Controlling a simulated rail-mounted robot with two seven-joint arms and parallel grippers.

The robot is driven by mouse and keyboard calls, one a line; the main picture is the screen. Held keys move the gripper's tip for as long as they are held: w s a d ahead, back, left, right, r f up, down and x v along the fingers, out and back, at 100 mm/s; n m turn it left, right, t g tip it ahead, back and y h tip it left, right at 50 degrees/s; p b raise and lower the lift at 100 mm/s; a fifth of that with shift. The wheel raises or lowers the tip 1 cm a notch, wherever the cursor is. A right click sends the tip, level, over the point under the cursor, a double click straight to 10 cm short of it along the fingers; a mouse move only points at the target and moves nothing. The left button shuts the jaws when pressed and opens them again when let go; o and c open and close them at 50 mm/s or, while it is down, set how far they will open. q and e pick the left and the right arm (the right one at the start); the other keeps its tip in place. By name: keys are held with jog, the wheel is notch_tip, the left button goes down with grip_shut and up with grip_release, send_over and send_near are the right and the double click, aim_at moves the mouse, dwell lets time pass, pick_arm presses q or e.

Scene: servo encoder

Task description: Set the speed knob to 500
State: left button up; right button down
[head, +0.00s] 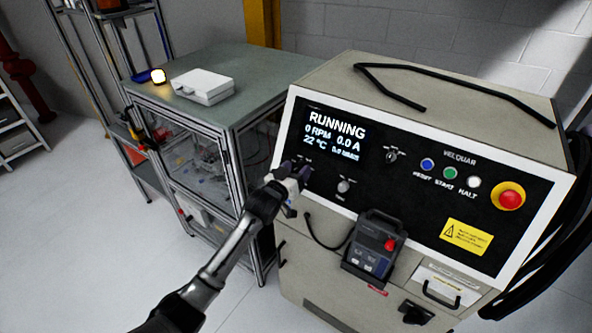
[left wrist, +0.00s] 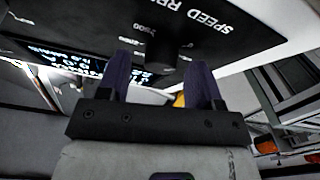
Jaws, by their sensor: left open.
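My left gripper (head: 296,172) is at the left part of the black control panel (head: 420,205), just below the display (head: 333,133). The display reads RUNNING, 0 RPM, 0.0 A and 22 °C. In the left wrist view, my left gripper (left wrist: 162,75) is open, with its two dark fingers apart. The dark speed knob (left wrist: 163,48) shows between and beyond the fingertips, near the tilted SPEED lettering. I cannot tell whether the fingers touch it or where it points. In the head view the gripper hides the knob. My right gripper is not in view.
A second knob (head: 343,186) sits right of the gripper. A handheld pendant (head: 374,246) with a red button hangs below the panel, its cable close by. A red emergency stop (head: 508,198) is at the far right. A bench (head: 240,68) stands left of the machine.

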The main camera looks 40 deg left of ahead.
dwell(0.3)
pick_arm(q)
jog(key=c, duration=0.9)
jog(key=shift+a+m, duration=0.1)
jog(key=shift+m, duration=0.2)
